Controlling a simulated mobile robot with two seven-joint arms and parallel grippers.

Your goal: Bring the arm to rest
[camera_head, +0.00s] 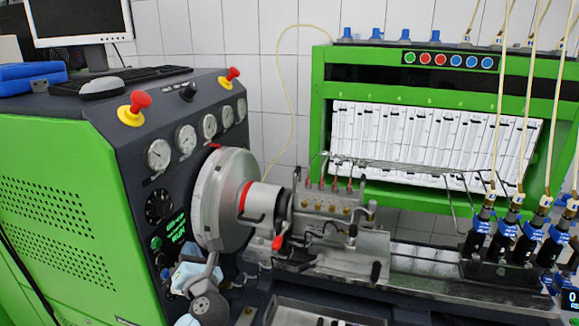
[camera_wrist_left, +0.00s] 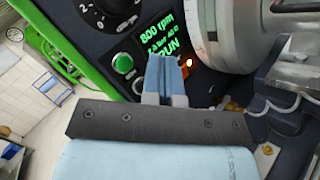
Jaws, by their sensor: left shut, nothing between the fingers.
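My left gripper (camera_head: 186,274) is low in the head view, in front of the dark control panel of the green machine. Only a small light-blue part of it and a grey arm joint show there. In the left wrist view my left gripper (camera_wrist_left: 166,72) has its two light-blue fingers together, with nothing between them. The fingers point toward the panel, just below the green display (camera_wrist_left: 160,33) and right of the green button (camera_wrist_left: 122,64). I cannot tell whether they touch the panel. The display (camera_head: 176,229) reads RUN. My right gripper is not in view.
The panel carries red knobs (camera_head: 140,100) and several gauges (camera_head: 159,154). A large silver disc (camera_head: 222,200) stands close right of my left gripper, with the pump (camera_head: 330,215) beyond it. Hoses and blue-collared injectors (camera_head: 478,232) stand at the right.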

